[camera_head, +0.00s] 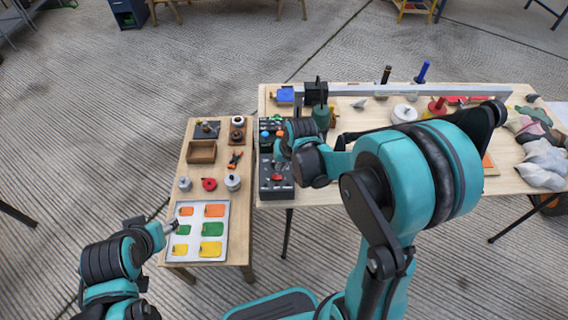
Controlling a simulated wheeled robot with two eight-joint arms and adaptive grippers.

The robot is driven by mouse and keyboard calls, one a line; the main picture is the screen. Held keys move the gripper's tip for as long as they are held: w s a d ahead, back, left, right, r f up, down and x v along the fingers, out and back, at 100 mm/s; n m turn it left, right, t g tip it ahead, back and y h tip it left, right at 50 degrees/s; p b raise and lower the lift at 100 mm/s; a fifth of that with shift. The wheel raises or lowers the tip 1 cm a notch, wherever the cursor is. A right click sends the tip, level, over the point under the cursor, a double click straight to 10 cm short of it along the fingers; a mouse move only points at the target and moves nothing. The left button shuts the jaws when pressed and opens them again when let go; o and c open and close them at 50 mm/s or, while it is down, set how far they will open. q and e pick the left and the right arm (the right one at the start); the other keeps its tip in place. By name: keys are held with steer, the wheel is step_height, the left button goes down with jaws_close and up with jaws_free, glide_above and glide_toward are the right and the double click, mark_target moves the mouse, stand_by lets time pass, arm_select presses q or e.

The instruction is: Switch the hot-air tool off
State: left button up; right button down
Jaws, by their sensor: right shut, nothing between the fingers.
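A dark control box (276,190) with a red button or switch (277,178) stands at the left front edge of the larger table. I cannot tell for sure whether it belongs to the hot-air tool. My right arm reaches over the table from the right, and my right gripper (281,150) is small and partly hidden by my own wrist, just behind the red switch. It is shut and empty; I cannot tell whether it touches anything. My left gripper (170,227) is beside the left edge of the colour-patch board; its finger opening is too small to judge.
The board (223,248) with orange, green and yellow patches lies on the smaller table (240,246). A wooden tray (202,152) and several small parts are behind it. A grey beam (440,92) spans the larger table (330,196); cloth bags (545,160) lie at right.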

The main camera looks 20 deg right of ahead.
mark_target(273, 175)
steer(key=shift+w+a+f+b, duration=0.1)
steer(key=shift+a+f+b, duration=0.2)
steer(key=shift+f, duration=0.35)
steer(key=shift+w+a+f+b, duration=0.2)
steer(key=shift+a+f, duration=0.15)
steer(key=shift+f, duration=0.35)
steer(key=shift+w+a+f+b, duration=0.1)
steer(key=shift+a+f+b, duration=0.2)
steer(key=shift+f, duration=0.35)
